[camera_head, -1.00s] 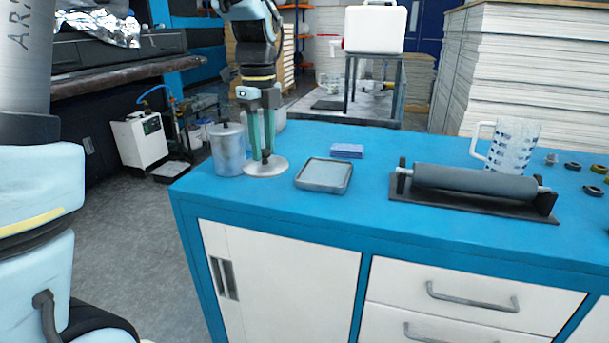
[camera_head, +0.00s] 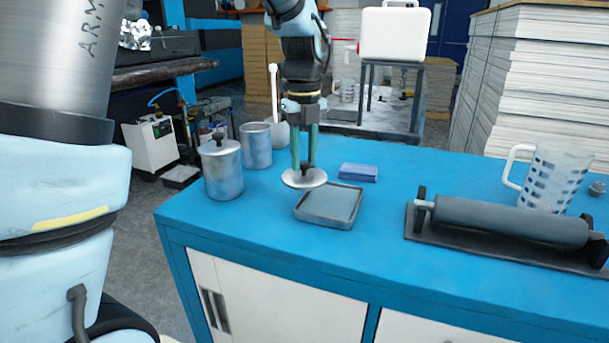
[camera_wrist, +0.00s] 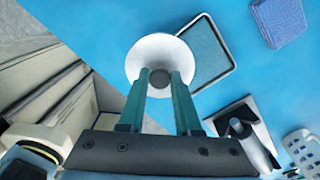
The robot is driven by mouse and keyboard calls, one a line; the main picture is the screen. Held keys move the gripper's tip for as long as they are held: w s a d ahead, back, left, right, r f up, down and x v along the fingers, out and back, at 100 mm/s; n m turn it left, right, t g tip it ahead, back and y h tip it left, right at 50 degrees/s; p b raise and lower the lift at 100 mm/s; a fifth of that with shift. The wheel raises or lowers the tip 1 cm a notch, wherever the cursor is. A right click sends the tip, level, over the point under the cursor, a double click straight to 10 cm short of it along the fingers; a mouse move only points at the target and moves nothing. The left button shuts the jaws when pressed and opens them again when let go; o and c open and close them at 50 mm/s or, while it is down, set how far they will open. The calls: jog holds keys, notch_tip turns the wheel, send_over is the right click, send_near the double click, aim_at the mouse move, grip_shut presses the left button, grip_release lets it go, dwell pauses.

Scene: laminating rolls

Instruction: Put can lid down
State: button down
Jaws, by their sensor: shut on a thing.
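My gripper (camera_head: 305,168) is shut on the dark knob of a round, pale grey can lid (camera_head: 304,180). The lid is roughly level, beside the back left corner of the grey tray (camera_head: 328,222). I cannot tell whether it touches the table or hangs just above it. The lid also shows in the wrist view (camera_wrist: 153,50), where it overlaps the tray's edge in the picture. An open metal can (camera_head: 256,150) stands behind and left of the lid. Another metal can (camera_head: 223,178), with its own knobbed lid on, stands at the left edge.
A blue sponge-like block (camera_head: 358,172) lies behind the tray on the blue table (camera_head: 400,280). A pale pot with a white handle (camera_head: 280,130) stands at the back. A roller on a stand (camera_head: 510,220) and a measuring jug (camera_head: 555,178) are at the right.

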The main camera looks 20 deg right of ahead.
aim_at(303, 175)
jog(key=shift+f, duration=2.05)
jog(key=shift+f, duration=0.1)
jog(key=shift+f, duration=0.25)
jog(key=c, duration=0.6)
grip_release()
jog(key=shift+r, duration=0.1)
